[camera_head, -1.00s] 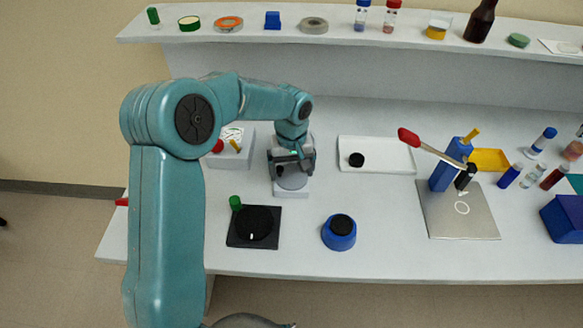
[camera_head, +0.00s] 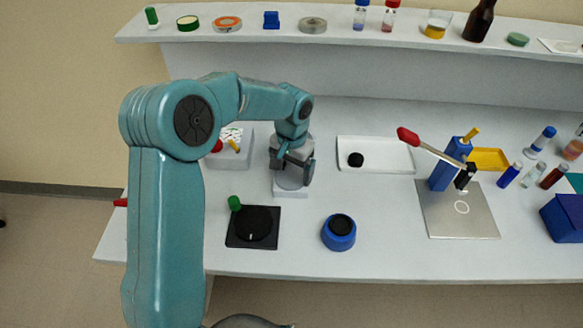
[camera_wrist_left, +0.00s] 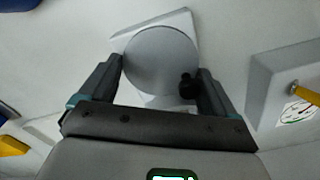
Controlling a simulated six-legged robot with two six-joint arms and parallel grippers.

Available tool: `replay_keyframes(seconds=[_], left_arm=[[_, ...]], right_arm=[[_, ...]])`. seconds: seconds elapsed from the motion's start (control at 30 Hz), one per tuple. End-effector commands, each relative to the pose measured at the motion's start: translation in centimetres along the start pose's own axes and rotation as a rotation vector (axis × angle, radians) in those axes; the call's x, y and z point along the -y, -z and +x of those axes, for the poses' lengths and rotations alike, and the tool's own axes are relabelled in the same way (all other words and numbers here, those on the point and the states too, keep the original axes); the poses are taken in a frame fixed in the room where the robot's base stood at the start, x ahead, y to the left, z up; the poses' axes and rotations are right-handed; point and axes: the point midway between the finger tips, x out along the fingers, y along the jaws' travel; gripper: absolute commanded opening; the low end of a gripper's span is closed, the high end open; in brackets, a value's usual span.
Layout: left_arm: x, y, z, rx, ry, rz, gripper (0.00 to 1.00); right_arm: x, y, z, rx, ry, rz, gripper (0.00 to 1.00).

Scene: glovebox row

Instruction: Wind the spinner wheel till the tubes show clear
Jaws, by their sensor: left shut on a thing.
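The spinner is a small grey device (camera_head: 291,184) on a pale base on the bench. In the left wrist view its wheel is a round grey disc (camera_wrist_left: 160,58) with a black knob (camera_wrist_left: 187,84) on its right side. My left gripper (camera_head: 294,167) points down over it. In the wrist view the fingers of my left gripper (camera_wrist_left: 160,82) sit on either side of the wheel, with the right finger beside the knob. The finger contact is partly hidden. No tubes can be made out in the spinner. My right gripper is out of view.
A box with a yellow lever (camera_head: 232,150) stands close left of the spinner. A black dial plate (camera_head: 240,242) and a blue round pot (camera_head: 339,238) are in front. A white tray (camera_head: 390,160) and a red-handled lever device (camera_head: 445,175) are to the right.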

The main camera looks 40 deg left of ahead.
Motion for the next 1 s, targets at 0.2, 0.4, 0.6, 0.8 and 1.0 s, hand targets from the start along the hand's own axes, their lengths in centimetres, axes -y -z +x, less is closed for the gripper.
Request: replay_keyframes(seconds=[0.2,0.4,0.6,0.8,1.0], left_arm=[[-0.01,0.07,-0.12,-0.003,0.000,0.066,0.60],[-0.02,0.07,-0.12,-0.003,0.000,0.086,0.60],[-0.02,0.08,-0.13,-0.004,0.000,0.087,0.60],[-0.02,0.08,-0.13,-0.004,0.000,0.086,1.00],[-0.03,0.06,-0.17,-0.003,0.000,0.086,1.00]], right_arm=[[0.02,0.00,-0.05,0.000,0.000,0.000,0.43],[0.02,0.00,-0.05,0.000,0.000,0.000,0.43],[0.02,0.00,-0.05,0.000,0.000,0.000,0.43],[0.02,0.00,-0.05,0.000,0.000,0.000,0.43],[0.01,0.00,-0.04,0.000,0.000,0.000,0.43]])
